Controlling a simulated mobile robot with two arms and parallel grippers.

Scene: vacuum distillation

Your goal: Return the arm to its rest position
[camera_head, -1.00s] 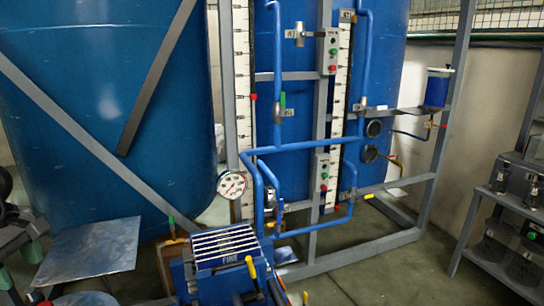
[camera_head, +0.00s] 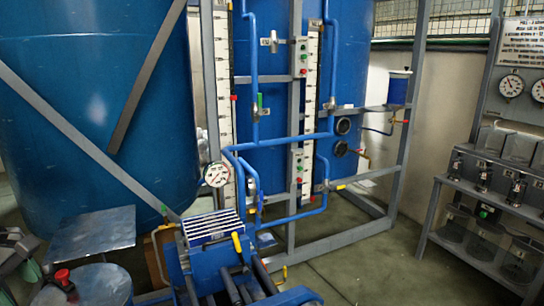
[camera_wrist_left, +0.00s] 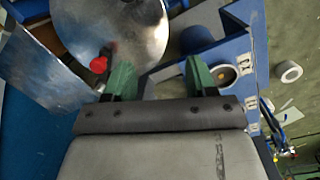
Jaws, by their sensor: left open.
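My left gripper (camera_wrist_left: 158,78) shows in the left wrist view with its two green fingers apart and nothing between them. In the head view the left gripper (camera_head: 32,268) is at the lower left edge, partly cut off. Beyond the fingers is a round metal lid (camera_wrist_left: 125,28) with a red knob (camera_wrist_left: 98,64) near the left finger. The lid (camera_head: 105,285) and red knob (camera_head: 63,275) also show at the lower left of the head view. Whether the left finger touches the knob, I cannot tell. My right gripper is in neither view.
A blue pump unit (camera_head: 210,262) stands right of the lid. A metal plate (camera_head: 95,230) lies behind it. Large blue tanks (camera_head: 75,120) and a grey frame (camera_head: 398,150) with blue pipes fill the back. A rack (camera_head: 485,205) stands at right. Floor between is clear.

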